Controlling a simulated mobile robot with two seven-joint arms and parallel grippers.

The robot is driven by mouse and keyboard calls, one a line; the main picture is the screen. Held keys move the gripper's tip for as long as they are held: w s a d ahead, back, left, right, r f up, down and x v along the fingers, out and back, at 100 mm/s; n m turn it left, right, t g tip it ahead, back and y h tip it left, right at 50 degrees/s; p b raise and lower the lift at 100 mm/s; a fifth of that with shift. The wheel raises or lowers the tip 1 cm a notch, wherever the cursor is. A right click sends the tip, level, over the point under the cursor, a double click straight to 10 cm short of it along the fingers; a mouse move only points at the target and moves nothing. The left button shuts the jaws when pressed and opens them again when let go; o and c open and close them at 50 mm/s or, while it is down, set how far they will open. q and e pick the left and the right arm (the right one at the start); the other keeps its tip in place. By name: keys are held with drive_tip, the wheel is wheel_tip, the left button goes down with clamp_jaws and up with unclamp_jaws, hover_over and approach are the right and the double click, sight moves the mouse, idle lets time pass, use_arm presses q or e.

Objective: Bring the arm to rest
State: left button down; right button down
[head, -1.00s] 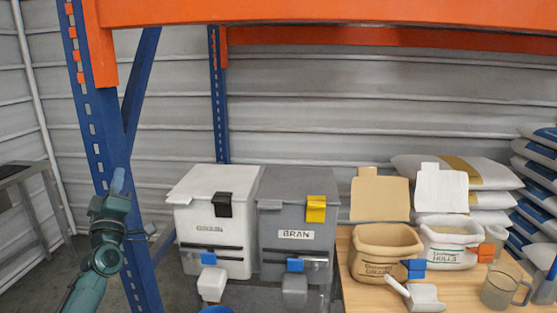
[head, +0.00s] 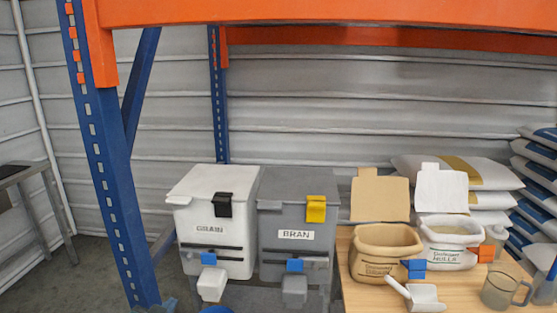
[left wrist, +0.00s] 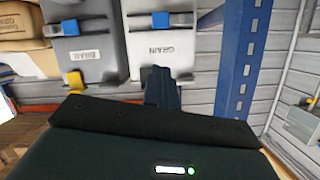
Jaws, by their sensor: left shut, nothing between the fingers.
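My left gripper (left wrist: 161,88) is shut and empty in the left wrist view, its dark fingers together in front of the white grain hopper (left wrist: 162,50). My right gripper is not in view.
A blue rack post (head: 115,190) rises at the left. Stacked sacks (head: 470,175) lie behind.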

use_arm(q)
drive_tip(key=s+d+f+g+h, duration=0.1)
drive_tip(key=s+d+f, duration=0.2)
drive_tip(key=s, duration=0.6)
drive_tip(key=s+d+f+g, duration=0.1)
drive_tip(key=s+d+f, duration=0.2)
drive_tip(key=s, duration=0.6)
drive_tip(key=s+d+f+g+h, duration=0.1)
drive_tip(key=s+d+f+g, duration=0.1)
drive_tip(key=s+d, duration=0.3)
drive_tip(key=s+f, duration=0.1)
drive_tip(key=s, duration=0.3)
drive_tip(key=shift+d+f+n+h, duration=0.15)
drive_tip(key=shift+d+n+h, duration=0.15)
drive_tip(key=shift+n, duration=0.1)
